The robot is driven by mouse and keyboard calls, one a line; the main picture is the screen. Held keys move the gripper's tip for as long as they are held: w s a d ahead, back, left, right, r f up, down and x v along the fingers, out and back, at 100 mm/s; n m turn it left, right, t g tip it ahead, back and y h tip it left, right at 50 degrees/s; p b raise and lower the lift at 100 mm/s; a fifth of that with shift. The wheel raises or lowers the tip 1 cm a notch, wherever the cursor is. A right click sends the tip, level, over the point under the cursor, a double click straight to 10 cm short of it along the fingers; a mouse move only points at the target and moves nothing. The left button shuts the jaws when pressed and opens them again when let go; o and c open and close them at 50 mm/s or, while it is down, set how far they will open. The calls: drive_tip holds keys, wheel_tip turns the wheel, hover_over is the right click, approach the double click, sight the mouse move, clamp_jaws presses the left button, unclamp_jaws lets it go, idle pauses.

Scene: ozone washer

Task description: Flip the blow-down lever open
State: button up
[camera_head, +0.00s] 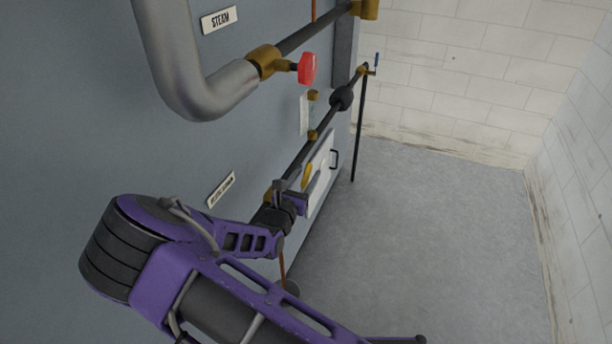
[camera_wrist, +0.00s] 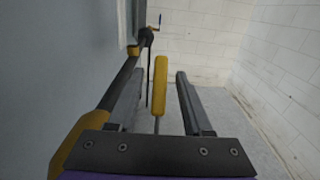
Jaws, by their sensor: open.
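The yellow lever (camera_head: 307,176), which I take as the blow-down lever, is by the lower dark pipe on the grey panel. In the wrist view the lever (camera_wrist: 160,88) is a long yellow handle with a thin grey stem, pointing away from me. My gripper (camera_head: 298,188) is at the lever, low on the panel. In the wrist view my gripper (camera_wrist: 160,76) is open, with one finger on each side of the lever and visible gaps between. The lever's pivot is hidden.
A dark pipe (camera_head: 322,122) with brass fittings runs along the panel, close left of my gripper. A red valve handle (camera_head: 307,68) sits above, near the STEAM label (camera_head: 219,20). A blue-handled tap (camera_head: 376,58) is at the far end. Grey floor (camera_head: 440,230) is clear on the right.

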clamp_jaws()
idle(1.4)
